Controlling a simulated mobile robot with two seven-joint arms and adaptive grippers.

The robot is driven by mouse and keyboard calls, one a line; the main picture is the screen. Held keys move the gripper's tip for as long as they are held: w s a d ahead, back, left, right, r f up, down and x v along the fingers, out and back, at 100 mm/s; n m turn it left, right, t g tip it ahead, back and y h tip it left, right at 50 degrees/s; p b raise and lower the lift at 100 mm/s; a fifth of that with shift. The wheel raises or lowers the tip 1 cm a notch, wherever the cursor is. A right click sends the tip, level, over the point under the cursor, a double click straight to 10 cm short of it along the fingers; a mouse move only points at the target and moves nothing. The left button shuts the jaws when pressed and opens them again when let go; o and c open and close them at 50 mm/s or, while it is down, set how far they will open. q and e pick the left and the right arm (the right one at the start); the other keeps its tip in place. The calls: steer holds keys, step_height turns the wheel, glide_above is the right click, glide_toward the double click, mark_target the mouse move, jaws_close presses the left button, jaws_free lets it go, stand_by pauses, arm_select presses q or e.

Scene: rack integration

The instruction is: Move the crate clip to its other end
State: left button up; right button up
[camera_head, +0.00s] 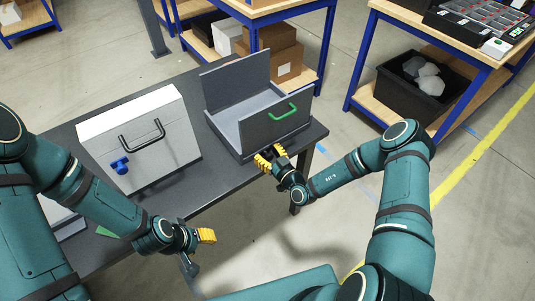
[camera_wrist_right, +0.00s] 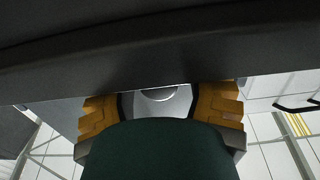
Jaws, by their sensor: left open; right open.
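A light grey case (camera_head: 176,122) with a black handle (camera_head: 142,134) stands on the dark table at the left. A blue clip-like part (camera_head: 119,165) sits on its front, low and left of the handle; I cannot tell if this is the crate clip. A grey open bin (camera_head: 262,127) with a green handle (camera_head: 283,111) stands to its right. My right gripper (camera_head: 269,157) is open at the bin's lower front edge; contact is unclear. In the right wrist view its yellow fingers (camera_wrist_right: 160,105) are apart below a dark bar. My left gripper (camera_head: 200,236) is open in front of the table, away from both.
The dark table (camera_head: 215,173) has a bare strip between case and bin. A pale object (camera_head: 66,226) and a green patch (camera_head: 105,232) lie at the table's left, partly behind my left arm. A workbench with a black bin (camera_head: 398,99) stands at the right.

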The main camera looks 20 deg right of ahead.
mark_target(254, 155)
jaws_close()
steer(key=shift+s+a+p, duration=0.2)
steer(key=shift+s+a, duration=0.05)
steer(key=shift+a, duration=0.35)
steer(key=shift+s+a+p, duration=0.15)
steer(key=shift+s+a, duration=0.05)
steer(key=shift+a, duration=0.45)
steer(key=shift+s+a+p, duration=0.2)
steer(key=shift+s+a, duration=0.05)
steer(key=shift+a, duration=0.35)
jaws_free()
